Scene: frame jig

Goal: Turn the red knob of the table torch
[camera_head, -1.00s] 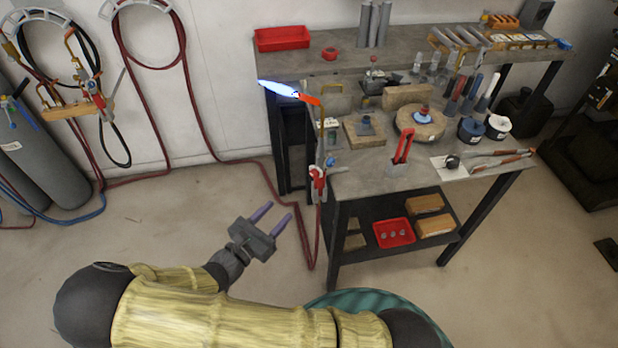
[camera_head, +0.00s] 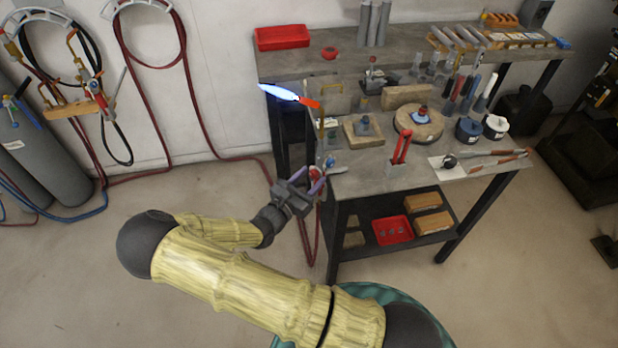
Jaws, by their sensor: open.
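The table torch (camera_head: 321,131) stands at the left edge of the workbench, with a blue flame (camera_head: 279,92) at its top pointing left. Its red knob (camera_head: 315,173) is low on the torch by the bench edge and is partly hidden by my fingers. A blue knob (camera_head: 330,161) sits just above and to the right of it. My gripper (camera_head: 309,181) is open, with its purple fingers at the red knob. The fingers appear to be on either side of the knob; I cannot tell whether they touch it.
The workbench (camera_head: 365,180) holds a red clamp-like stand (camera_head: 401,148), a round block (camera_head: 419,125) and several tools. A red tray (camera_head: 392,230) is on the lower shelf. A red hose (camera_head: 305,237) hangs below the torch.

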